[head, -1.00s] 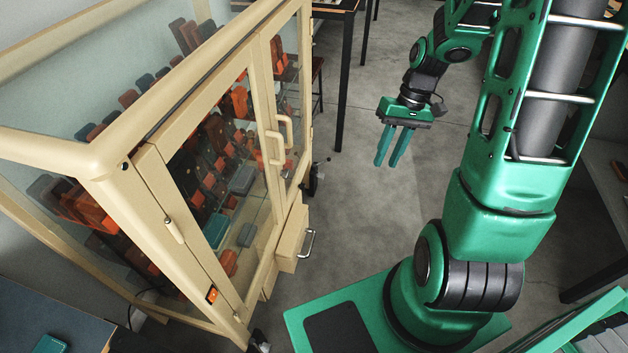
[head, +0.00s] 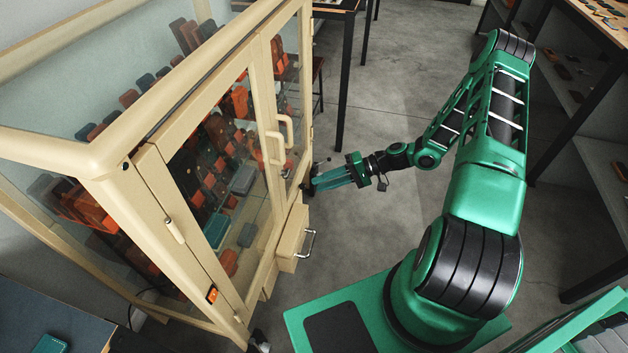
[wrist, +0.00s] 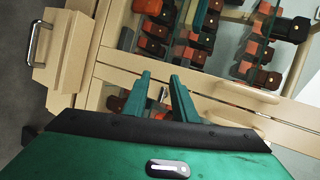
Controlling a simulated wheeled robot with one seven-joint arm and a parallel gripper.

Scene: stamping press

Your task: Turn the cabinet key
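The cream cabinet (head: 210,125) with glazed doors stands at the left in the head view, and its front fills much of the wrist view (wrist: 115,52). My green gripper (head: 316,183) points left at the cabinet's front, low and near its far end. In the wrist view the two green fingers (wrist: 160,77) are apart, with a gap between them. I see nothing clearly held.
Two cream door handles (head: 278,145) stick out from the cabinet doors. A drawer with a metal pull (head: 308,243) juts out below; it lies at the upper left in the wrist view (wrist: 40,43). Grey floor (head: 375,240) is open in front of the cabinet.

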